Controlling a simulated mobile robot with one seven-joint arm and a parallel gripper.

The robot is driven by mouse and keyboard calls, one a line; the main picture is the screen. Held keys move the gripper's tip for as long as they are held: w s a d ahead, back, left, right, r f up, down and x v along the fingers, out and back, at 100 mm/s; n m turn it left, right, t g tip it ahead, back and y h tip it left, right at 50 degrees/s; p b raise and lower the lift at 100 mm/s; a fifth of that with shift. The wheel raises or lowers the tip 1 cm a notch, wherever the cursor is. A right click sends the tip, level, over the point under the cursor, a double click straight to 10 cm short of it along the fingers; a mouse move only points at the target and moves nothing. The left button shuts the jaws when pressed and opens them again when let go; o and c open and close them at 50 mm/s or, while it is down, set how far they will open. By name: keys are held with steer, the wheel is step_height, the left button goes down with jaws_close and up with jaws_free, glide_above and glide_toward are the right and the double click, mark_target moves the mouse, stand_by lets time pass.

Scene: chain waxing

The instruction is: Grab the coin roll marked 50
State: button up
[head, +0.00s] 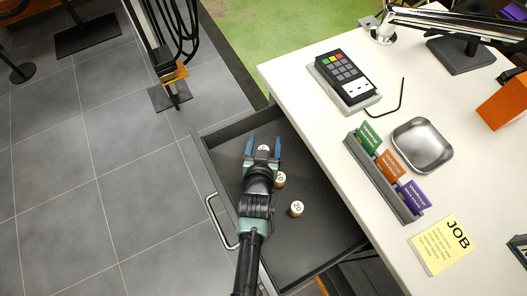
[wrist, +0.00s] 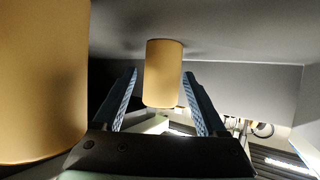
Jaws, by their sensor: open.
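My gripper (head: 262,146) is open inside the drawer, its two blue fingers on either side of a coin roll (head: 263,149). In the wrist view this tan roll (wrist: 164,72) stands between the fingers (wrist: 160,72), with a gap on each side. Its label is too small to read. A second roll (head: 281,181) stands beside my gripper, partly hidden, with a "0" showing. A third roll, marked 20 (head: 296,208), stands nearer the desk. A large tan roll (wrist: 40,80) fills the left of the wrist view; which of the others it is, I cannot tell.
The open grey drawer (head: 320,232) has low walls and a front handle (head: 214,222). The white desk (head: 335,130) overhangs its right side. A card terminal (head: 342,78), a metal dish (head: 422,145) and a packet rack (head: 385,175) stand on the desk.

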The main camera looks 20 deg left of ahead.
jaws_close()
stand_by(0.4)
steer(key=shift+r, duration=0.1)
